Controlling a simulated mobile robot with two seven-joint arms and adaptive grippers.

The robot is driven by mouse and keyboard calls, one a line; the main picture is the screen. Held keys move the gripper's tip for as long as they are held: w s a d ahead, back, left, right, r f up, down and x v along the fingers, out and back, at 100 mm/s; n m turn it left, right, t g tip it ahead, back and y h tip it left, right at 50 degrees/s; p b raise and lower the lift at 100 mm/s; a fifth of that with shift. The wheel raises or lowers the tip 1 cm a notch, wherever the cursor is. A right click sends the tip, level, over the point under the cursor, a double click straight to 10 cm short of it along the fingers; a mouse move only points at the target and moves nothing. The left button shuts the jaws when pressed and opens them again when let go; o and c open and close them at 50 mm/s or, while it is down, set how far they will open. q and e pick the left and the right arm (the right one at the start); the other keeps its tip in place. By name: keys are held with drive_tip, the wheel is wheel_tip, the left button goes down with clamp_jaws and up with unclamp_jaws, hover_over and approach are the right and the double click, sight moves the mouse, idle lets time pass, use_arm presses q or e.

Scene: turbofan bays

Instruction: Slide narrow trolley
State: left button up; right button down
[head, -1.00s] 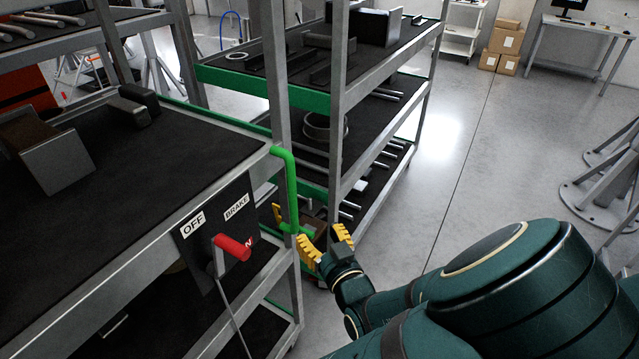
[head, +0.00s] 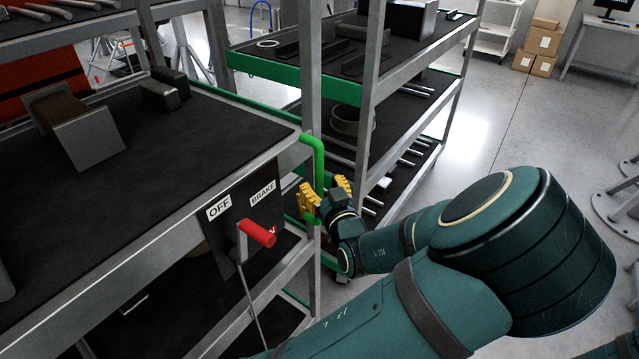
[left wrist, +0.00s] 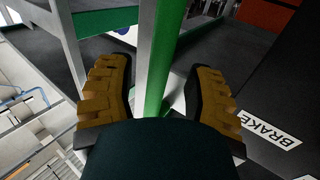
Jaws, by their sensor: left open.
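A grey-framed trolley with black shelves (head: 200,150) stands at the left of the head view. Its front has a panel marked OFF and BRAKE and a red-gripped lever (head: 258,234). A bent green handle (head: 319,160) rises at its right corner. My left gripper (head: 325,195), with yellow finger pads, is open at the lower part of this handle. In the left wrist view the green bar (left wrist: 163,60) runs between the open fingers (left wrist: 158,100), with gaps on both sides. I cannot tell which trolley is the narrow one. My right gripper is not in view.
A second shelved rack with a green edge (head: 275,80) stands close behind the handle, carrying metal parts. Grey floor (head: 500,110) is open to the right. Cardboard boxes (head: 541,42) and a stand's foot (head: 618,212) lie beyond it.

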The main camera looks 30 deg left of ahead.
use_arm(q)
drive_tip(key=shift+x, duration=1.1)
